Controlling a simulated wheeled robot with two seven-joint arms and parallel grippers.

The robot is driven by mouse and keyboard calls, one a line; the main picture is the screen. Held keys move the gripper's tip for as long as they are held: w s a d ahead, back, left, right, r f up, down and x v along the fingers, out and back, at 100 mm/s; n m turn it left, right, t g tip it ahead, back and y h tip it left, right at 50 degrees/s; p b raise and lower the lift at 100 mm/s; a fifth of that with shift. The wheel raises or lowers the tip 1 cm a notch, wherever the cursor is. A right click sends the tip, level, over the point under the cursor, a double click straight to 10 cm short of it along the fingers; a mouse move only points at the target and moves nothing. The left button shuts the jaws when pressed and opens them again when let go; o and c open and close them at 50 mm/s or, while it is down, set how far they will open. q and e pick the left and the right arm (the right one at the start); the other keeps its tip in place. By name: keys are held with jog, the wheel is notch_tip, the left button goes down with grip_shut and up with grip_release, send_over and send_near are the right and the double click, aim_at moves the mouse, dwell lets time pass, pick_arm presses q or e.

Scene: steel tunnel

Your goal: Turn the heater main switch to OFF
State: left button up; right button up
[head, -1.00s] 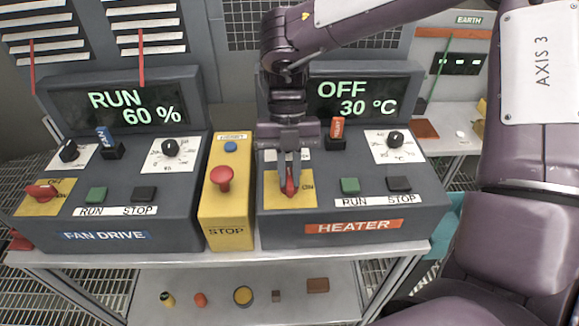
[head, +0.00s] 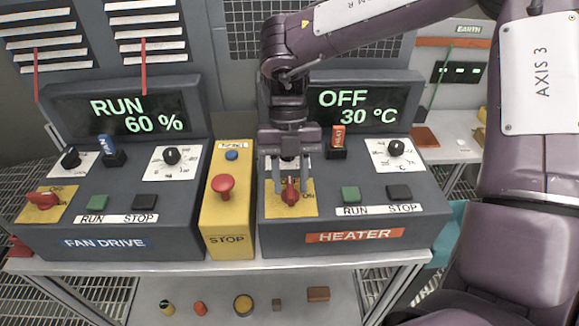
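The heater main switch (head: 290,192) is a red rotary handle on a yellow plate (head: 304,206) at the left of the heater box. Its handle stands roughly lengthwise, pointing away from me, unlike the sideways fan drive switch (head: 42,199). The plate's upper lettering is hidden by my gripper. The heater display (head: 352,107) reads OFF and 30 °C. My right gripper (head: 291,186) points down at the switch. Its fingers are spread, one on each side of the handle, with gaps showing. My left gripper is not in view.
A yellow box with a red STOP button (head: 222,184) stands just left of the heater box. Green (head: 351,194) and black (head: 399,192) buttons lie right of the switch. An orange HEAT key (head: 338,137) stands close behind my gripper. The fan drive display reads RUN, 60 %.

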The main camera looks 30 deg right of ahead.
jog(key=p+v, duration=0.1)
jog(key=v, duration=0.6)
jog(key=shift+r+p, duration=0.15)
jog(key=shift+p, duration=0.15)
